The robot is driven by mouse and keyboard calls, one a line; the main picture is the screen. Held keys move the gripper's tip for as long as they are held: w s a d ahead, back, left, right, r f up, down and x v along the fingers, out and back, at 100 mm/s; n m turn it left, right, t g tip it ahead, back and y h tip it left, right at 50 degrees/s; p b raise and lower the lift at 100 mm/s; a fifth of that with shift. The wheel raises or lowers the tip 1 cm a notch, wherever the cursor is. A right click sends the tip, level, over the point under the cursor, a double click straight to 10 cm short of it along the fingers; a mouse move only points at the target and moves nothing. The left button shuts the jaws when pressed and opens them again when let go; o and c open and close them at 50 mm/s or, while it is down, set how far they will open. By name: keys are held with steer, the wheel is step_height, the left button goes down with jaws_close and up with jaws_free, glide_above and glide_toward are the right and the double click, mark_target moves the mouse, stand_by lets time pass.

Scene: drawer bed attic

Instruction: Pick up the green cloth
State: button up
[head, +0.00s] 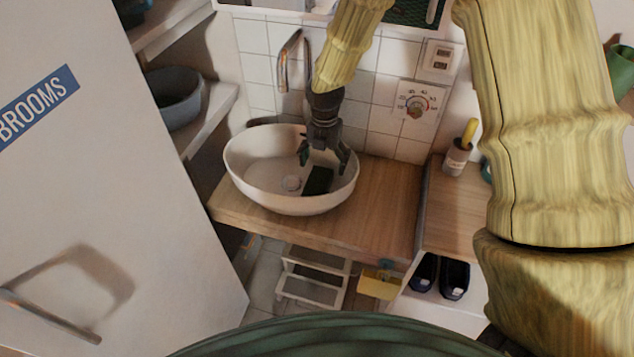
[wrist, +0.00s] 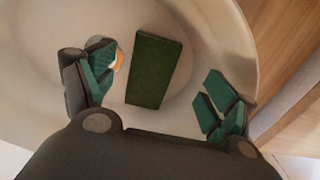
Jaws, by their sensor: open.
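The green cloth is a dark green flat rectangular piece (wrist: 153,70) lying on the bottom of the white oval basin (head: 245,165). It also shows in the head view as a dark green patch (head: 318,181) inside the basin, below my gripper. My gripper (head: 325,163) is open and points down into the basin. In the wrist view, its fingers with green pads (wrist: 160,92) stand to the left and right of the cloth, apart from it. The cloth's full outline is clear in the wrist view. The exact height of the fingertips above it cannot be told.
A metal faucet (head: 283,65) rises behind the basin, left of my gripper. The basin's wall surrounds the cloth. The wooden counter (head: 390,205) is bare to the right. A white door (head: 90,180) labelled BROOMS fills the left.

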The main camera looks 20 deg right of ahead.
mark_target(321, 175)
steer(key=shift+s+a+f, duration=0.1)
steer(key=shift+f, duration=0.65)
steer(key=f, duration=0.1)
steer(key=f+p, duration=0.1)
steer(key=f, duration=0.1)
steer(key=shift+a+f+p, duration=0.15)
steer(key=shift+a+p, duration=0.15)
steer(key=shift+p, duration=0.1)
steer(key=shift+w+f, duration=0.2)
steer(key=shift+f, duration=0.5)
steer(key=shift+c, duration=0.4)
steer(key=c, duration=1)
